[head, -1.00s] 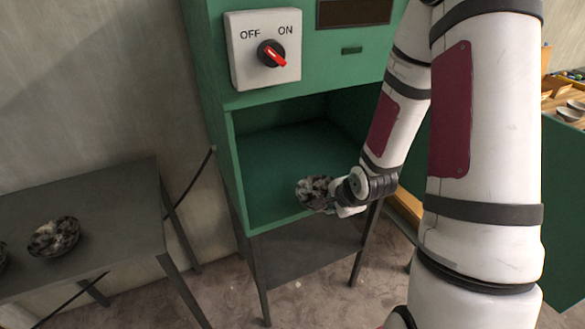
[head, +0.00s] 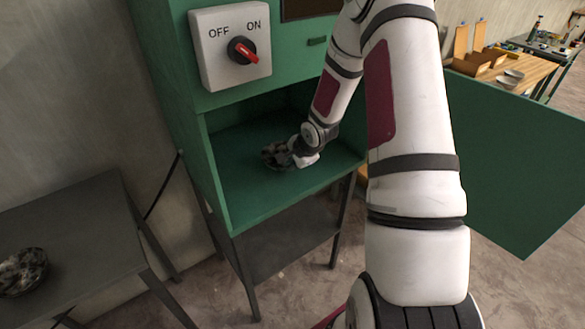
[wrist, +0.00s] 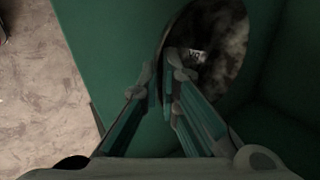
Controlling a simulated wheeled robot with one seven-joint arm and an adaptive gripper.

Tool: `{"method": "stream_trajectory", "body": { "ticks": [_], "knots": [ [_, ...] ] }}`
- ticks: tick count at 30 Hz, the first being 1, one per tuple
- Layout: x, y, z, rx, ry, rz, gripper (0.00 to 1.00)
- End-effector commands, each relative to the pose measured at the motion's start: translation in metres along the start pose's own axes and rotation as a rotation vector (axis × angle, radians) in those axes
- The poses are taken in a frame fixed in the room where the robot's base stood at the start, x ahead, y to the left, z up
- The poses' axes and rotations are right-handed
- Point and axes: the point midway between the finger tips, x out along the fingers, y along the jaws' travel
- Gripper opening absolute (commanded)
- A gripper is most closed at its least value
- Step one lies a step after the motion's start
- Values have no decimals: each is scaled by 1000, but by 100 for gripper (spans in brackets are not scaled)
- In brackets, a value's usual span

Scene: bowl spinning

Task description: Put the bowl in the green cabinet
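A dark bowl with grey and white mottling (head: 274,156) is inside the open green cabinet (head: 240,205), just above or on its floor; I cannot tell whether it touches. My gripper (head: 291,152) reaches in from the right and is shut on the bowl's near rim. In the wrist view my gripper's fingers (wrist: 166,76) pinch the rim of the bowl (wrist: 222,48), whose speckled inside shows. The cabinet's green floor (wrist: 110,40) lies below. The bowl's side facing my gripper is partly hidden by the fingers in the head view.
The cabinet's door (head: 510,160) stands wide open at right. A grey table (head: 85,235) with another mottled bowl (head: 22,272) stands at left. A wooden-topped counter (head: 520,72) is farther back.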

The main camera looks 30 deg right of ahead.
Motion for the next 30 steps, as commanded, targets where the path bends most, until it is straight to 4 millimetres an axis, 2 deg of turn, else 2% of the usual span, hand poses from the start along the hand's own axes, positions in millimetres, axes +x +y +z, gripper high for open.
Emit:
{"method": "stream_trajectory", "body": {
  "ticks": [8, 10, 15, 22, 25, 26, 30],
  "knots": [
    [13, -16, -12, 1, -1, -1, 0],
    [24, -6, -9, -3, -3, 5, 0],
    [39, 3, -10, -1, -2, 1, 0],
    [41, 4, -11, 0, 0, 0, 0],
    [41, 4, -11, 0, -1, 0, 22],
    [41, 4, -11, 0, -1, 0, 25],
    [41, 4, -11, 0, -1, 0, 25]
  ]
}}
